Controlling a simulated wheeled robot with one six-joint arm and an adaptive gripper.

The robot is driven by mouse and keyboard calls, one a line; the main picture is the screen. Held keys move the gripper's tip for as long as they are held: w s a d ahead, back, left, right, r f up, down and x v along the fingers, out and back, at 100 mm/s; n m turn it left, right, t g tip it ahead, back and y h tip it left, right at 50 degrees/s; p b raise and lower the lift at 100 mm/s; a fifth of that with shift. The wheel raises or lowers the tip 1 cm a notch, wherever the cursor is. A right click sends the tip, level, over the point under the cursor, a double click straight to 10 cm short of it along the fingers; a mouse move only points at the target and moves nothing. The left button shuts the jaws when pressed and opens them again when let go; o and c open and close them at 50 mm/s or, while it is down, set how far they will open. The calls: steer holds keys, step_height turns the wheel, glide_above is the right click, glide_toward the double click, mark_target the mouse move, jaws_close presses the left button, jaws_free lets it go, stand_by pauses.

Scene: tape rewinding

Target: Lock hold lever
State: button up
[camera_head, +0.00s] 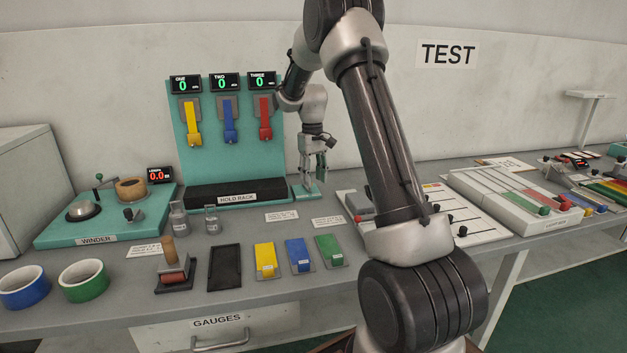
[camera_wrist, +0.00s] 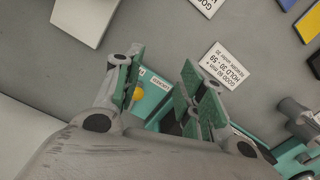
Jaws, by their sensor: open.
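The teal hold rack (camera_head: 240,156) stands at the back of the bench, with yellow (camera_head: 192,122), blue (camera_head: 229,118) and red (camera_head: 265,118) strips below displays reading 0. My gripper (camera_head: 316,172) points down at the rack's right end, over a small teal base (camera_head: 304,191). In the wrist view my gripper (camera_wrist: 160,92) is open and empty. A yellow knob (camera_wrist: 138,93), apparently the hold lever's, shows between the fingers beside the left one, near a small label (camera_wrist: 160,83) on the teal base. The lever's shaft is hidden; contact cannot be told.
Two white cards (camera_head: 281,215) (camera_head: 328,221) lie in front of the rack. A slider panel (camera_head: 462,225) stands to the right, partly behind my arm. Yellow, blue and green blocks (camera_head: 328,246) lie at the front. The winder (camera_head: 110,215) is on the left.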

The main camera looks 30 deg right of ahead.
steer(key=shift+n+t, duration=0.5)
steer(key=shift+n, duration=0.2)
steer(key=w+r, duration=0.1)
steer(key=w, duration=0.1)
steer(key=w+d, duration=0.1)
steer(key=w, duration=0.1)
steer(key=w+r, duration=0.1)
steer(key=w, duration=0.1)
steer(key=shift+d+r, duration=0.35)
steer(key=f, duration=0.8)
steer(key=shift+s, duration=0.3)
steer(key=shift+c, duration=0.5)
jaws_close()
